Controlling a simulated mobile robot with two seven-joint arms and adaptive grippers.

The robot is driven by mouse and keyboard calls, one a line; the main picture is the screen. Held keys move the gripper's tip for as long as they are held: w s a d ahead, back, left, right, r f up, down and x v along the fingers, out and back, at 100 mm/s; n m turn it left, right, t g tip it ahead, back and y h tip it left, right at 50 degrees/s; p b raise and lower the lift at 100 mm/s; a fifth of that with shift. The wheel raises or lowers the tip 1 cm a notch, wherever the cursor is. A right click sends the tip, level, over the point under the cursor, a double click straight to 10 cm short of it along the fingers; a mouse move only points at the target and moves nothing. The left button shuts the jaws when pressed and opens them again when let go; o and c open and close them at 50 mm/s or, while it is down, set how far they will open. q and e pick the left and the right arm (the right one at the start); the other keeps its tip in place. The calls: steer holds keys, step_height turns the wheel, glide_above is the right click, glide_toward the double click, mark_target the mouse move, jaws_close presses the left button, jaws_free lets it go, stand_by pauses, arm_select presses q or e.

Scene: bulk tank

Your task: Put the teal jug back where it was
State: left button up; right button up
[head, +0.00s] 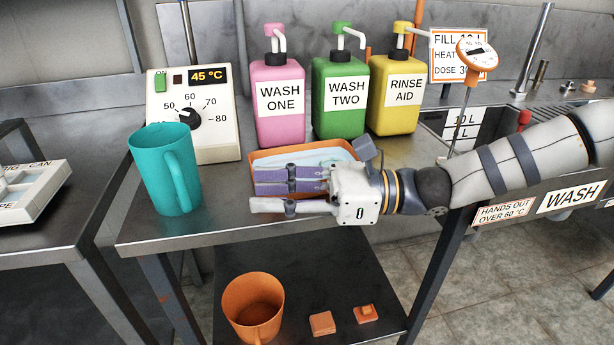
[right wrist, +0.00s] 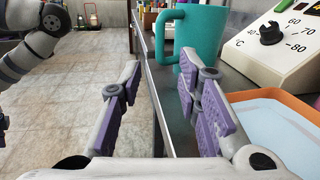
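The teal jug (head: 158,178) stands upright on the left end of the steel counter, its handle toward my right gripper. My right gripper (head: 254,193) is open and empty. Its fingers point left, and a gap separates them from the jug. In the right wrist view the jug (right wrist: 202,32) is ahead, beyond the spread fingers (right wrist: 158,72), with its lower part partly hidden by the right-hand finger. My left gripper does not show; a grey arm is at the upper left of the right wrist view.
Behind the jug is a temperature control box (head: 222,132) reading 45 °C. An orange tray (head: 262,158) with pale blue content lies behind my gripper. Pink (head: 278,120), green (head: 338,118) and yellow (head: 398,112) pump bottles stand behind. An orange jug (head: 236,310) is on the lower shelf.

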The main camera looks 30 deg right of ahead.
steer(key=s+a+f+n+g+h, duration=0.1)
steer(key=s+f+n+g+h, duration=0.35)
steer(key=s+f, duration=0.65)
steer(key=s+a+f+n+g+h, duration=0.1)
steer(key=s+f+n+g+h, duration=0.4)
steer(key=f, duration=1)
steer(key=s+d+f+n+g+h, duration=0.1)
steer(key=s+d+f+n+h, duration=0.1)
steer(key=s, duration=0.6)
steer(key=s+d+f+n+g+h, duration=0.1)
steer(key=s+d+f+n+h, duration=0.1)
steer(key=s+n, duration=0.5)
steer(key=s+d+f+n+g+h, duration=0.1)
steer(key=s+d+f+n+h, duration=0.1)
steer(key=s, duration=0.7)
step_height(320, 180, down, 3)
steer(key=shift+s+d+f+n, duration=0.15)
steer(key=shift+s+d+n, duration=0.15)
steer(key=shift+d+n, duration=0.8)
steer(key=shift+w+a+h, duration=0.1)
steer(key=shift+a+h, duration=0.1)
steer(key=shift+h, duration=0.05)
